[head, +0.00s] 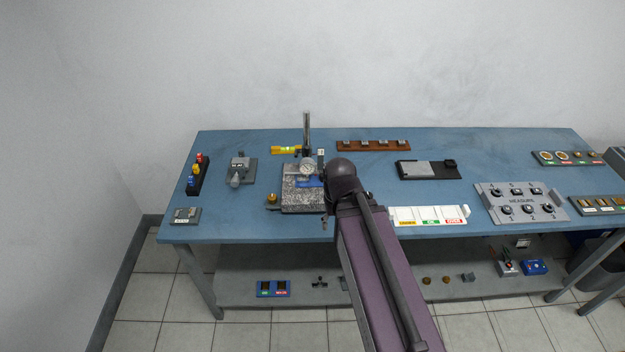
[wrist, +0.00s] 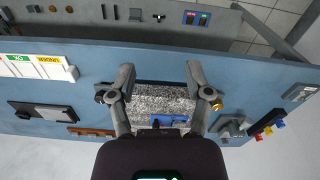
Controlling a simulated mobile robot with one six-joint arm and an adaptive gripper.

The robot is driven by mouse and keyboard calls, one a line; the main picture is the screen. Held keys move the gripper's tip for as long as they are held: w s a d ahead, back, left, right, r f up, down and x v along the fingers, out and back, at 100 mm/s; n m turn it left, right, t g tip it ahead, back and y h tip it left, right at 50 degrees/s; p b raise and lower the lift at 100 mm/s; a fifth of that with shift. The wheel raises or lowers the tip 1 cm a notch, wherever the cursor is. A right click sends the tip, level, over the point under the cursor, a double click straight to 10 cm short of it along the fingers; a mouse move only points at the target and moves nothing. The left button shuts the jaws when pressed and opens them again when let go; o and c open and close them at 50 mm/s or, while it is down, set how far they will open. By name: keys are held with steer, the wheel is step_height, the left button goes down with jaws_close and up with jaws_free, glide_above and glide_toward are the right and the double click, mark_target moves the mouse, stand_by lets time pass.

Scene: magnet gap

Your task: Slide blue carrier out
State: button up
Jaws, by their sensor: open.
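The blue carrier (head: 309,183) lies on the speckled granite plate (head: 300,202), under the round dial gauge (head: 307,168). Its right end is hidden behind my arm in the head view. In the wrist view the blue carrier (wrist: 168,120) shows near the gripper's base, between the fingers and beyond the plate's bare part. My gripper (wrist: 161,80) is open, its two fingers spread on either side of the granite plate (wrist: 165,98), with nothing between the tips. In the head view my arm hides most of the gripper.
The gauge's post (head: 306,132) rises at the back of the plate. A brass knob (head: 272,197) is at its left. A white sorting tray (head: 428,215) stands to the right, a grey block (head: 240,168) to the left.

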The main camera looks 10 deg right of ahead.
steer(key=w+d+n+t+y, duration=0.15)
steer(key=w+n, duration=0.25)
steer(key=w, duration=1)
steer(key=n+t+y, duration=0.1)
steer(key=n+t, duration=0.1)
steer(key=n, duration=0.1)
glide_toward(322, 174)
steer(key=d+v, duration=0.1)
steer(key=v, duration=0.2)
steer(key=shift+s+a+f+p, duration=0.1)
steer(key=shift+s+a+p, duration=0.15)
steer(key=shift+p, duration=0.15)
steer(key=shift+w+f, duration=0.1)
steer(key=shift+f, duration=0.15)
steer(key=b+x, duration=1.2)
steer(key=x, duration=0.1)
steer(key=shift+w+a+f+b, duration=0.1)
steer(key=shift+w+a+b, duration=0.1)
steer(key=shift+b, duration=0.2)
steer(key=shift+c, duration=0.3)
steer(key=shift+s, duration=0.1)
jaws_close()
